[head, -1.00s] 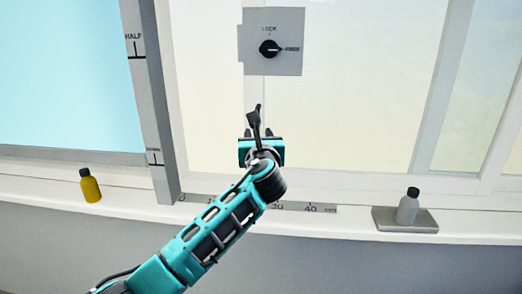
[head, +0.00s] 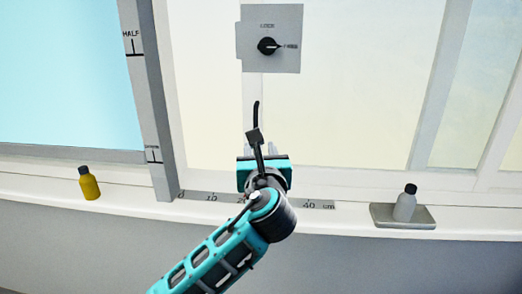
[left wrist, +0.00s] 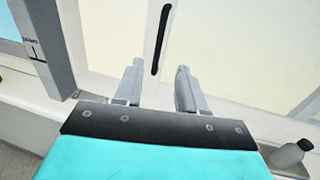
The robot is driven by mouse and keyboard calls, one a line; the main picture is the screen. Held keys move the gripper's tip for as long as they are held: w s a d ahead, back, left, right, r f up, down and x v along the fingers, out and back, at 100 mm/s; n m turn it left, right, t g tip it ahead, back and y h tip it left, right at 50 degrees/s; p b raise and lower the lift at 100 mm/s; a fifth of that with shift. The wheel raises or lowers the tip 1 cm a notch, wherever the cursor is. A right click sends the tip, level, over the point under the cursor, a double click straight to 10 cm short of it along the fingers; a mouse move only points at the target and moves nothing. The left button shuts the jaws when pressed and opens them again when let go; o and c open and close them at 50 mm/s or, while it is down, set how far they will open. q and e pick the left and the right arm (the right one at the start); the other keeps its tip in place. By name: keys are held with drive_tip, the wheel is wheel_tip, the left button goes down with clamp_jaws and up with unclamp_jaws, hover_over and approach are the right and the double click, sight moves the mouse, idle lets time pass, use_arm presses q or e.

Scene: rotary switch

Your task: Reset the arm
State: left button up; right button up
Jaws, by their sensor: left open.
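The rotary switch (head: 268,46) is a round black knob on a grey plate (head: 286,14) at the top middle of the head view. Its pointer aims right, at a label that seems to read FREE; a LOCK label is above it. My left gripper (head: 262,150) is below the plate, apart from the switch. It is open and empty; the left wrist view shows its two grey fingers (left wrist: 158,78) spread apart. My right gripper is not in view.
A dark upright handle or slot (left wrist: 160,38) is on the window frame ahead of the fingers. A yellow bottle (head: 89,184) stands on the sill at left, a grey bottle (head: 405,203) on a tray (head: 385,222) at right. A scale post (head: 150,100) rises at left.

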use_arm(q)
drive_tip(key=s+a+f+n+g+h, duration=0.1)
drive_tip(key=s+f+n+g, duration=0.2)
drive_tip(key=f, duration=0.4)
drive_tip(key=s+a+f+n+h, duration=0.1)
drive_tip(key=s+f+n+h, duration=0.15)
drive_tip(key=f+n, duration=0.4)
drive_tip(key=s+a+f+n+g+h, duration=0.1)
drive_tip(key=s+a+f+n+g, duration=0.15)
drive_tip(key=f, duration=0.65)
drive_tip(key=s+a+f+n, duration=0.3)
drive_tip(key=s+f+n, duration=0.1)
drive_tip(key=s+n, duration=0.2)
drive_tip(key=s+a+f+n+g, duration=0.1)
drive_tip(key=s+a+f+n, duration=0.1)
drive_tip(key=s+f+n, duration=0.2)
drive_tip(key=s+a+f+n, duration=0.3)
drive_tip(key=s+f+n, duration=0.1)
drive_tip(key=s+n, duration=0.5)
drive_tip(key=shift+s+a+f+n, duration=0.2)
drive_tip(key=shift+s+a+n, duration=0.1)
drive_tip(key=shift+s, duration=0.45)
